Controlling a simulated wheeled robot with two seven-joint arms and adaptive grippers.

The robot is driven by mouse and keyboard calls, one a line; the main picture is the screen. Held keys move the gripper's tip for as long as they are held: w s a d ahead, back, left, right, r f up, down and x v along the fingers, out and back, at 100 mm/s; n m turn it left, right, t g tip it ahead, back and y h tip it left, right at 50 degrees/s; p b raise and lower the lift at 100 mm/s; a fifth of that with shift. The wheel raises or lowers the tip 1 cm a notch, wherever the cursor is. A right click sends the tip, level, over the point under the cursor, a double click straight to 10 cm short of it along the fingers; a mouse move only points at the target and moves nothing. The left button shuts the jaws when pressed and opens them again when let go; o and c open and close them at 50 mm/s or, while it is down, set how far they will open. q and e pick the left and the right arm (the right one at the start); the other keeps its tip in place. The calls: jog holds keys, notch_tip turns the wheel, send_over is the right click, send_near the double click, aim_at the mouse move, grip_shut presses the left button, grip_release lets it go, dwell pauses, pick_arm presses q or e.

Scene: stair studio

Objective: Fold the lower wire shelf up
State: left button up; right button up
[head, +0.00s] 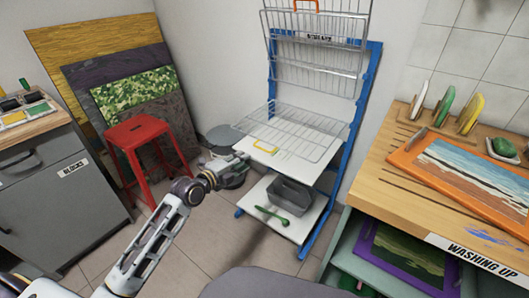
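The lower wire shelf (320,125) juts out level from the blue rack (350,135), with a yellow handle (265,147) at its front edge. An upper wire shelf (330,25) stands folded up, with an orange handle (306,4) at its top edge. My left gripper (243,164) is just left of and lower in the picture than the yellow handle, apart from it. Its fingers are small and seen from behind, so I cannot tell whether they are open or shut. My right gripper is out of view.
Under the wire shelf, a grey bin (290,195) and a green tool (272,215) rest on the rack's white bottom board (258,193). A red stool (138,130) and grey bucket (224,138) stand left. A wooden counter (400,150) bounds the right. Floor in front is clear.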

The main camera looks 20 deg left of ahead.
pick_arm(q)
jog(key=shift+w, duration=0.1)
dwell(0.3)
jog(key=b, duration=0.1)
send_near(262, 149)
jog(key=w, duration=0.2)
jog(key=shift+d+f+b+x, duration=0.15)
jog(key=shift+b+x, duration=0.1)
jog(key=shift+x, duration=1.05)
jog(key=shift+d+f+b+x, duration=0.15)
jog(key=shift+b+x, duration=0.1)
jog(key=shift+x, duration=1.9)
jog(key=shift+w+d+f+b, duration=0.1)
jog(key=shift+w+d+b, duration=0.1)
jog(key=shift+w, duration=0.15)
jog(key=shift+w+d+f+b, duration=0.1)
jog(key=shift+w+b, duration=0.05)
jog(key=shift+w, duration=0.15)
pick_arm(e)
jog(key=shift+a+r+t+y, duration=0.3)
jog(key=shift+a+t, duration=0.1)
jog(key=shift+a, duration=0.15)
pick_arm(q)
jog(key=shift+c, duration=0.3)
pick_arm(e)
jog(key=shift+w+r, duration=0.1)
pick_arm(q)
grip_shut()
